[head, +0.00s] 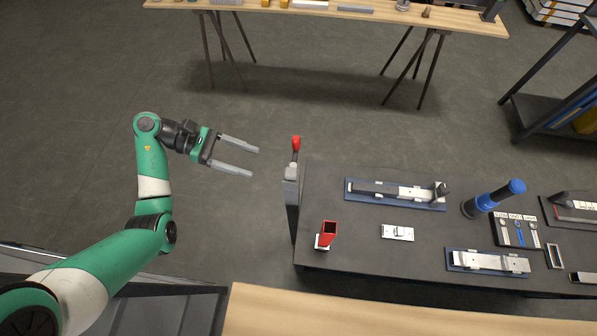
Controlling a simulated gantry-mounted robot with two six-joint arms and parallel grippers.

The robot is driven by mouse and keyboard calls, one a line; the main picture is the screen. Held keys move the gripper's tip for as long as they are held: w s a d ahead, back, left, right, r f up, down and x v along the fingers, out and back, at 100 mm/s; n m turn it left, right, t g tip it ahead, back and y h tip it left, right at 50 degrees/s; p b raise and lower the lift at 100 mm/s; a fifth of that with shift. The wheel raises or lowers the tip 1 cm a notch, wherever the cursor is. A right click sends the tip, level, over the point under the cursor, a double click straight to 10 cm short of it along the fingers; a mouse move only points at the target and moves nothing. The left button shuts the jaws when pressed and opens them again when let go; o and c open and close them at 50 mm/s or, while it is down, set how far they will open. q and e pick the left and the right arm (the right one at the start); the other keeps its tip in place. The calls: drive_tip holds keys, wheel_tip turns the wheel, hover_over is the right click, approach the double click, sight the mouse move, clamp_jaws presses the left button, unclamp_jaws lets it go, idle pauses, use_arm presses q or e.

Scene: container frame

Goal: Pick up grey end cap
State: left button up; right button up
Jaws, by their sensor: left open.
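My left gripper (256,162) is open and empty. It hangs over the floor, left of the dark workbench, with its two grey fingers pointing right. No part is plainly recognisable as the grey end cap. A small grey round piece (402,5) stands near the right part of the far wooden table, cut by the top edge of the view; I cannot tell if it is the cap. My right gripper is not in view.
The dark workbench (350,263) holds a red block (328,232), a silver plate (397,232), blue-based fixtures (395,193), and a blue-topped cylinder (487,199). A red-knobbed lever (295,145) rises at its left edge. The far wooden table (455,19) carries several small parts. Open floor lies between.

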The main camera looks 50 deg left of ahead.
sight(287, 172)
use_arm(q)
drive_tip(key=x, duration=0.5)
drive_tip(key=p+x, duration=0.1)
drive_tip(key=x, duration=0.5)
drive_tip(key=shift+w+a+f, duration=0.2)
drive_tip(key=shift+w, duration=0.05)
clamp_jaws()
